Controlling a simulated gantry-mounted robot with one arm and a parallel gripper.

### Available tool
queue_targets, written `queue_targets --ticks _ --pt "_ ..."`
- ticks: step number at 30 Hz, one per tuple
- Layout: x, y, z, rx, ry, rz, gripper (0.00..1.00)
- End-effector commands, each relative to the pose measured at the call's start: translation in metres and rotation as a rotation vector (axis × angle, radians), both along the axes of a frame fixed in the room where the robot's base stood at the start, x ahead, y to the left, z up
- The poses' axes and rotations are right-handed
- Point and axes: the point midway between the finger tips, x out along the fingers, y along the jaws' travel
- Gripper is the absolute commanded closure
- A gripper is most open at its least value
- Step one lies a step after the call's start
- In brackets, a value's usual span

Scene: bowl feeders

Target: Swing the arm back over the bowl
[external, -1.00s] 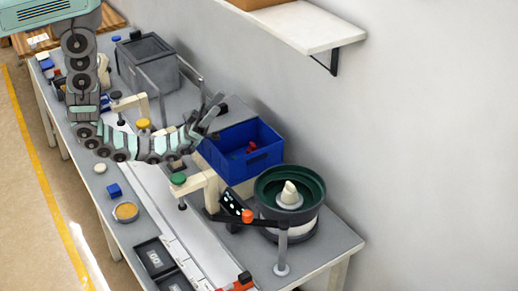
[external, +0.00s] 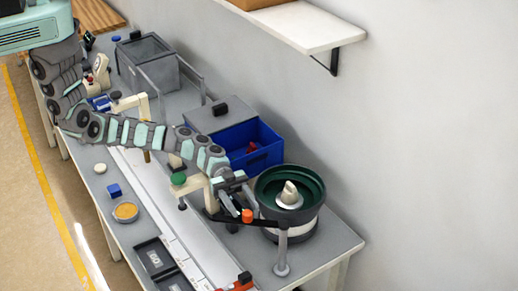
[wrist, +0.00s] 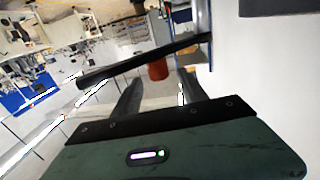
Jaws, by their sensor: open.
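The green bowl feeder (external: 290,188) stands at the right end of the bench, with a pale cone in its middle. The black swing arm (external: 267,224) runs low across the bowl's front left side from its grey post (external: 282,255). Its orange knob (external: 247,216) is near the arm's left part. My gripper (external: 242,202) is open beside the bowl's left rim, close above the knob. In the wrist view, the fingers (wrist: 160,80) are apart and empty, with the red-orange knob (wrist: 158,71) and black bar (wrist: 125,68) between and beyond them. Contact cannot be told.
A blue bin (external: 250,146) with red parts stands behind my gripper. A cream bracket with a green knob (external: 179,179) is just left. A pale track (external: 185,225) runs along the bench, with black trays (external: 153,256) at the front. A wall shelf (external: 305,27) is above.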

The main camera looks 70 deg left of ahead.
Motion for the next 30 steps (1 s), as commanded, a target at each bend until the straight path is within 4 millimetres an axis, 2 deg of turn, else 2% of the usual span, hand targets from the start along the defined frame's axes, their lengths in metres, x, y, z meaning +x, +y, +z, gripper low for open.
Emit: queue_targets --ticks 1,6,12,23,30 --pt "0.001 -0.011 0.003 -0.002 -0.002 -0.002 0.5" --pt "0.001 -0.042 0.002 -0.002 0.0 -0.003 0.5" --pt "0.004 -0.061 0.001 -0.001 -0.002 -0.002 0.5" --pt "0.005 -0.065 0.0 0.0 -0.001 0.001 0.51" --pt "0.005 -0.065 0.0 0.0 -0.001 0.001 0.7"
